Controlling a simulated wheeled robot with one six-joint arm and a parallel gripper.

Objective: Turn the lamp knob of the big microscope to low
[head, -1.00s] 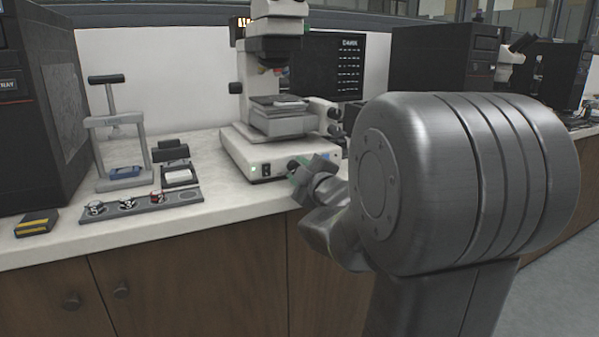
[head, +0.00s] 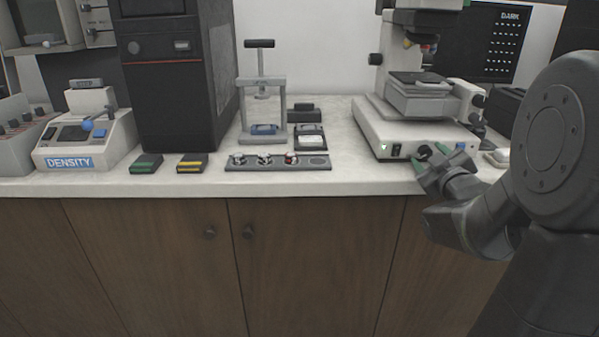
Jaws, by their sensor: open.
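The big microscope (head: 415,100) stands at the right of the bench, with a white base (head: 372,125). The base's front face has a small green light, a black switch (head: 397,150) and a dark round lamp knob (head: 424,151). My gripper (head: 429,157) is open in front of that face, its green-tipped fingers to either side of the knob in the picture. The knob is partly hidden by the fingers, and I cannot tell whether they touch it. The knob's setting is too small to read.
Left of the microscope are a grey hand press (head: 262,88), a grey strip (head: 240,165) with small round samples, a black tower (head: 170,80) and a density meter (head: 85,145). A dark screen (head: 500,40) stands behind the microscope. Bare bench lies between strip and microscope.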

